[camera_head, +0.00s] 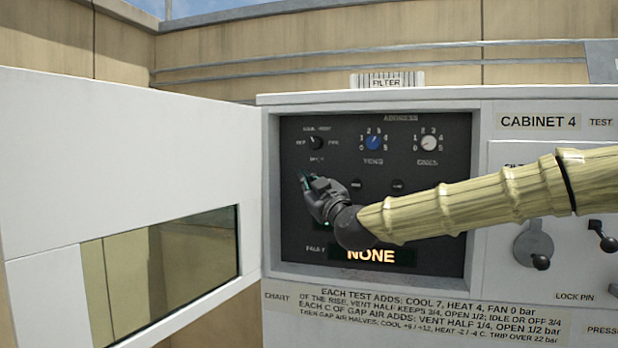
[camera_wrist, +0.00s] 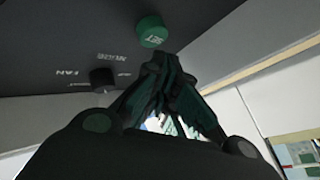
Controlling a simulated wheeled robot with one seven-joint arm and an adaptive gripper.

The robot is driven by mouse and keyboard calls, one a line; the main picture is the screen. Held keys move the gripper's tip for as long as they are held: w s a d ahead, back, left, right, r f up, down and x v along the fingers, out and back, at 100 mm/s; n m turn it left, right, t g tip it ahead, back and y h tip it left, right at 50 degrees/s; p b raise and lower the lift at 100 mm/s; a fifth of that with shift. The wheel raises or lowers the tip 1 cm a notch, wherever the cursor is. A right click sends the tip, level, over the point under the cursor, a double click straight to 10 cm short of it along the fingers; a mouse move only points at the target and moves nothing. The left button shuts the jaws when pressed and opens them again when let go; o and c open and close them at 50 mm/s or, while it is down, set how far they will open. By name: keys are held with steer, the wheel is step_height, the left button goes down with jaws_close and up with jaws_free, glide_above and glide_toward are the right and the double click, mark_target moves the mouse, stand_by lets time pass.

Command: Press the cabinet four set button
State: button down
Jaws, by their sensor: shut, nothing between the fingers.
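The green set button (camera_wrist: 151,30), marked SET, stands out from the dark panel in the wrist view. My gripper (camera_wrist: 162,62) is shut and empty, with its fingertips just below the button in that picture. I cannot tell whether they touch it. In the head view my gripper (camera_head: 306,182) is in front of the left part of the dark panel (camera_head: 440,190) of cabinet four. The "CABINET 4" label (camera_head: 540,121) is to the right. The set button cannot be made out in the head view, where my gripper covers that area.
A mode knob (camera_head: 316,142) sits above my gripper; a black knob (camera_wrist: 103,80) near "FAN" shows in the wrist view. Blue (camera_head: 373,142) and white (camera_head: 429,143) dials are at upper right. The display (camera_head: 372,255) reads NONE. The open white door (camera_head: 130,170) stands at left.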

steer(key=shift+w+f, duration=0.1)
steer(key=shift+w, duration=0.1)
steer(key=shift+w, duration=0.25)
steer(key=shift+w+d+b, duration=0.3)
steer(key=shift+w+b, duration=0.05)
steer(key=shift+w, duration=0.25)
stand_by(1.1)
steer(key=shift+s+a, duration=0.1)
steer(key=shift+s, duration=0.1)
steer(key=shift+s+a+b, duration=0.25)
steer(key=shift+s+b, duration=0.1)
steer(key=shift+s, duration=0.45)
steer(key=s, duration=0.1)
steer(key=s+a+b, duration=0.1)
steer(key=s, duration=0.2)
steer(key=shift+s+a, duration=0.25)
steer(key=shift+s, duration=0.1)
stand_by(0.3)
steer(key=shift+a, duration=0.1)
stand_by(0.4)
